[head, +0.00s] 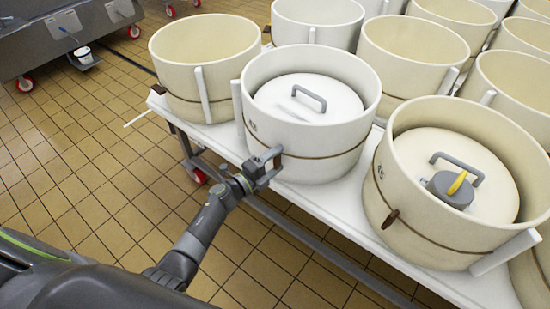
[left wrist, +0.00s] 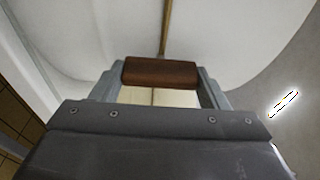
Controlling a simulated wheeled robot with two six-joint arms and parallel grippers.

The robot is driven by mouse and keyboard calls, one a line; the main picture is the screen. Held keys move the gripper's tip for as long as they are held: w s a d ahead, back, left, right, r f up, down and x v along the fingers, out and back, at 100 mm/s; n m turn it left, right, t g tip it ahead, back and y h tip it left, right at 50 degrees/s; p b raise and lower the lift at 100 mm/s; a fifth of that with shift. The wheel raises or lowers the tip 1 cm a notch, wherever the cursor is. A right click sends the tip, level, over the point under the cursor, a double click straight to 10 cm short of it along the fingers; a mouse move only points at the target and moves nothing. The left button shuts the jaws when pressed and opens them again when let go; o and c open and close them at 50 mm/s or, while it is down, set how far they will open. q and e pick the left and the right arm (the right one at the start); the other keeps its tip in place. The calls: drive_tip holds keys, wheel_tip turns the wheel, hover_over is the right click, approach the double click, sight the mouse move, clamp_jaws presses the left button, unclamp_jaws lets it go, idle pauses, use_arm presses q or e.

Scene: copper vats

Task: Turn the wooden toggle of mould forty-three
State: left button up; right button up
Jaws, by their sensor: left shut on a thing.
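A white round mould (head: 300,135) with a lid and grey handle stands at the front edge of a white table. A small number is on its wall, too small to read surely. A thin brown cord runs around it. My left gripper (head: 268,163) is at the front of this mould, by the cord. In the left wrist view, a brown wooden toggle (left wrist: 160,73) lies crosswise between the two grey fingers, which are shut on it. A cord runs up the white wall behind it. The head view does not show this toggle, as the gripper covers it. My right gripper is not in view.
To the right, a cream mould (head: 445,235) has its own brown toggle (head: 391,218) and a yellow-marked grey object (head: 451,188) on its lid. Several open moulds stand behind. The white table (head: 330,212) has a clear front edge. Tiled floor is free at left.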

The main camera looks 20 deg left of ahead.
use_arm(q)
drive_tip(key=shift+f, duration=0.1)
idle(0.5)
drive_tip(key=o, duration=1)
drive_tip(key=shift+s, duration=0.1)
drive_tip(key=v, duration=1.7)
drive_tip(key=shift+s, duration=0.1)
